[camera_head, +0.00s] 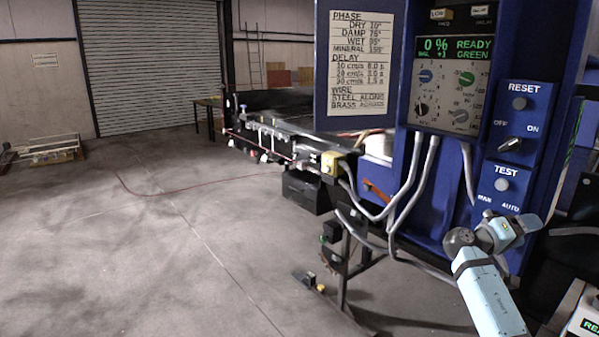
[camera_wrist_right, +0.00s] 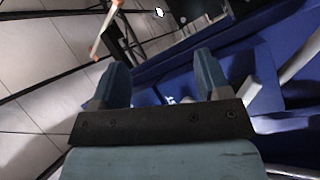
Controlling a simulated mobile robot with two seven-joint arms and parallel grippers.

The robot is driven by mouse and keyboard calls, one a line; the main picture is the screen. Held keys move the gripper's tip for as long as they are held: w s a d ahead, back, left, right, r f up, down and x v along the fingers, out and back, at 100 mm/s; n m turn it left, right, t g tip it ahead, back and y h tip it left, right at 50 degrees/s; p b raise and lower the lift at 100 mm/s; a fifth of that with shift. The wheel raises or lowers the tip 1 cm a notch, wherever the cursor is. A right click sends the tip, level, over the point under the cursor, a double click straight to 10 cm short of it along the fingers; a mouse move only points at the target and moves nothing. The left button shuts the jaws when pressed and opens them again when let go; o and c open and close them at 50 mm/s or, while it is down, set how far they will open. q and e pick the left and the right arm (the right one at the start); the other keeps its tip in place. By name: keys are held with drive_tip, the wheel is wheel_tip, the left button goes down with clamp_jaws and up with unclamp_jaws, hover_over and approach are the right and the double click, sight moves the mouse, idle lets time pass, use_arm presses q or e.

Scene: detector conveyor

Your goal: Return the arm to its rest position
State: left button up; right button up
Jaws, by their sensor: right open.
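My right arm (camera_head: 488,292) reaches in from the lower right in the head view, light blue with a dark joint. Its wrist and right gripper (camera_head: 520,226) are bent in front of the lower part of the blue control cabinet (camera_head: 452,205), just below the MAN and AUTO labels. In the right wrist view the two blue fingers of the right gripper (camera_wrist_right: 162,82) stand apart with nothing between them. The blue cabinet side shows beyond them. The arm hides whatever sits directly under the TEST labels. My left gripper is not in view.
Grey cables (camera_head: 412,185) hang from the display panel (camera_head: 450,75), close left of my arm. The RESET panel (camera_head: 518,115) is above the TEST button (camera_head: 502,184). The conveyor (camera_head: 270,135) stands left of the cabinet. Open concrete floor (camera_head: 130,240) lies at the left.

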drive_tip(key=s+d+f+g+h, duration=0.1)
drive_tip(key=s+d+f, duration=0.2)
drive_tip(key=d, duration=0.3)
drive_tip(key=w+a+f+n+t+y, duration=0.1)
drive_tip(key=w+f+n+t+y, duration=0.4)
drive_tip(key=w+t+y, duration=0.15)
drive_tip(key=w+a+r+n+t+y, duration=0.1)
drive_tip(key=w+a+n+t+y, duration=0.1)
drive_tip(key=w+a+t+y, duration=0.75)
drive_tip(key=s+a+f+n+g+y, duration=0.1)
drive_tip(key=s+a+f+y, duration=0.1)
drive_tip(key=s+a+f, duration=0.7)
drive_tip(key=s+a+f+g+y, duration=0.1)
drive_tip(key=s+a+f+y, duration=0.3)
drive_tip(key=s+f, duration=0.55)
drive_tip(key=s+a+f+g, duration=0.1)
drive_tip(key=s+a+f, duration=0.3)
drive_tip(key=s, duration=0.6)
drive_tip(key=s+a+f+g, duration=0.2)
drive_tip(key=s+a+f, duration=0.2)
drive_tip(key=s, duration=0.7)
drive_tip(key=s+a+f+g+y, duration=0.1)
drive_tip(key=s+a+f, duration=0.3)
drive_tip(key=s, duration=0.7)
drive_tip(key=a, duration=0.2)
drive_tip(key=shift+s+a+f+m, duration=0.15)
drive_tip(key=shift+a+f+m, duration=0.15)
drive_tip(key=shift+a, duration=0.05)
